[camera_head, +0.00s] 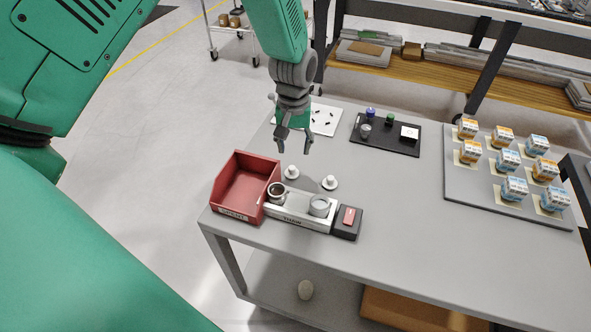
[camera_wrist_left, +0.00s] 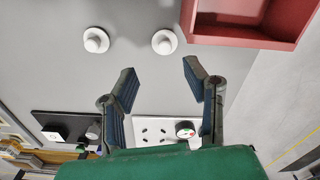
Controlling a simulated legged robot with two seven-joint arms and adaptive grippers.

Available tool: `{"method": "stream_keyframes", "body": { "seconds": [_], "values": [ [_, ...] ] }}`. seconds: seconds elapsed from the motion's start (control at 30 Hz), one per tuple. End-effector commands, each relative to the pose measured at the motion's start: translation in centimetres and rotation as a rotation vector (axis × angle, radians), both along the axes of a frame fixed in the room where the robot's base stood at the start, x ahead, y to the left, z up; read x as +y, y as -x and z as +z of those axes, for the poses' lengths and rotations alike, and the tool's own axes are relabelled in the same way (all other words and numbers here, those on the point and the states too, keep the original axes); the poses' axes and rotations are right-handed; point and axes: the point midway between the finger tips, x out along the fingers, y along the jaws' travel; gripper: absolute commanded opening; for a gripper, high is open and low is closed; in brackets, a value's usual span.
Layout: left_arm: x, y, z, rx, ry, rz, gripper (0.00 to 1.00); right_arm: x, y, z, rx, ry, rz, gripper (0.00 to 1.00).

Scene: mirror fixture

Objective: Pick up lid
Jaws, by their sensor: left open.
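Two small white round lids with knobs lie on the grey table: a left lid (camera_head: 291,173) beside the red bin and a right lid (camera_head: 330,183). In the left wrist view they are the near-bin lid (camera_wrist_left: 164,42) and the other lid (camera_wrist_left: 95,40). My left gripper (camera_head: 295,148) is open and empty, pointing down above the table, just behind the left lid in the head view. Its spread fingers (camera_wrist_left: 159,68) show in the wrist view, with the near-bin lid beyond the gap between them. My right gripper is out of view.
A red bin (camera_head: 238,188) stands at the table's left edge. A white holder (camera_head: 297,211) with two round cups and a dark box (camera_head: 347,222) sit in front of the lids. Behind are a white slotted plate (camera_head: 325,119) and a black tray (camera_head: 385,143); a board (camera_head: 480,190) with several cartons is right.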

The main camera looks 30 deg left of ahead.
Motion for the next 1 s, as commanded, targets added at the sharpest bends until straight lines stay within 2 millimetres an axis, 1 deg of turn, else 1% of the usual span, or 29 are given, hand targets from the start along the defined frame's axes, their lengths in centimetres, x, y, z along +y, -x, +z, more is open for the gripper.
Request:
{"method": "stream_keyframes", "body": {
  "seconds": [0.03,0.1,0.2,0.37,0.6,0.73,0.93,0.97,1.0],
  "values": [
    [0.0,0.1,-1.1,0.005,0.001,0.001,0.41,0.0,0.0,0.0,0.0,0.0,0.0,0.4],
    [0.1,-0.1,-2.2,0.003,0.001,0.001,0.41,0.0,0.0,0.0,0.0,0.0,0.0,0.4],
    [0.2,-0.1,-3.2,0.003,0.001,0.001,0.41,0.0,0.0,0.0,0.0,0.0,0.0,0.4],
    [0.1,0.0,-4.1,0.002,0.001,0.001,0.41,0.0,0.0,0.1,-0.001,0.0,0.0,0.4],
    [0.2,0.0,-7.7,0.003,0.001,0.001,0.41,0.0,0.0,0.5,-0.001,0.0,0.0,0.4],
    [0.2,0.0,-8.6,0.001,0.0,0.001,0.41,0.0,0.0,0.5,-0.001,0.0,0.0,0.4],
    [0.3,0.0,-8.6,0.0,0.001,0.001,0.41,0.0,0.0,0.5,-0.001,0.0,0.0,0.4],
    [0.3,0.0,-8.6,0.0,0.001,0.001,0.37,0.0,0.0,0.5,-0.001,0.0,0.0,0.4],
    [0.3,0.0,-8.6,0.0,0.001,0.001,0.24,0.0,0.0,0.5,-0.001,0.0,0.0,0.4]
  ]
}}
